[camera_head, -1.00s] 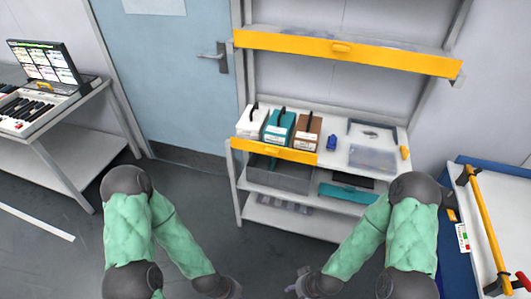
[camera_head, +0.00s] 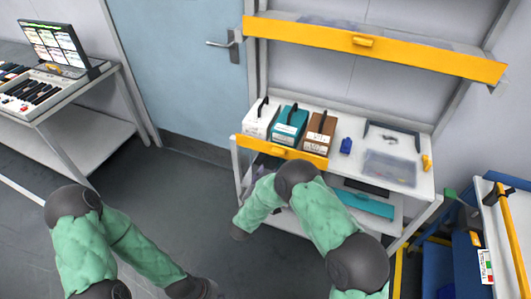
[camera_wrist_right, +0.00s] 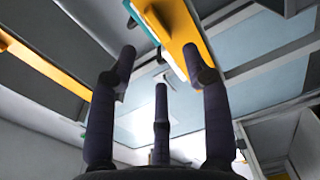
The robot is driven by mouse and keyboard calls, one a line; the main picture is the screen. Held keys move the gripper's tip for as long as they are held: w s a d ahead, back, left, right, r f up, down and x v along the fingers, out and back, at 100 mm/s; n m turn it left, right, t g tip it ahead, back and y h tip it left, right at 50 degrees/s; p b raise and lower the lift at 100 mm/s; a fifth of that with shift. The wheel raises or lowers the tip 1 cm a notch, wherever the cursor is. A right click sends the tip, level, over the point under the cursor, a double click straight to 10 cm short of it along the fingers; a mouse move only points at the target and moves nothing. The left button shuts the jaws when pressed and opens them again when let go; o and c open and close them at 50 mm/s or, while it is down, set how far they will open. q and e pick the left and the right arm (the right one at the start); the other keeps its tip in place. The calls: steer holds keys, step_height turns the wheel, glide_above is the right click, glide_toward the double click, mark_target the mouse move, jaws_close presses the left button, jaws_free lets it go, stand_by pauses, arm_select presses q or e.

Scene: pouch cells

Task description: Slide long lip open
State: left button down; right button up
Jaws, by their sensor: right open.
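The long yellow lip (camera_head: 430,58) runs along the front of the upper shelf in the head view, with a small yellow handle (camera_head: 363,41) near its middle. A shorter yellow lip (camera_head: 258,146) fronts the left part of the lower shelf. My right gripper (camera_head: 258,172) is mostly hidden by my right arm, below the short lip. In the right wrist view my open, empty fingers (camera_wrist_right: 158,62) point up towards a yellow lip (camera_wrist_right: 187,40), apparently the short one; contact is unclear.
White, teal (camera_head: 288,122) and brown boxes stand behind the short lip. A small blue item (camera_head: 346,146) and a clear tray (camera_head: 390,168) lie to their right. A blue cart (camera_head: 450,270) stands at right, a keyboard-like bench at left. Open floor lies between.

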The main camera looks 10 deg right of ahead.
mark_target(278, 153)
steer(key=b+x, duration=0.1)
steer(key=x, duration=0.2)
steer(key=b+x, duration=0.1)
steer(key=x, duration=0.2)
steer(key=b+x, duration=0.1)
steer(key=x, duration=0.2)
steer(key=shift+w+d+r, duration=0.15)
steer(key=shift+w+r, duration=0.05)
steer(key=shift+r, duration=0.1)
steer(key=shift+w+d, duration=0.3)
steer(key=shift+w, duration=0.25)
steer(key=shift+r, duration=0.1)
jaws_close()
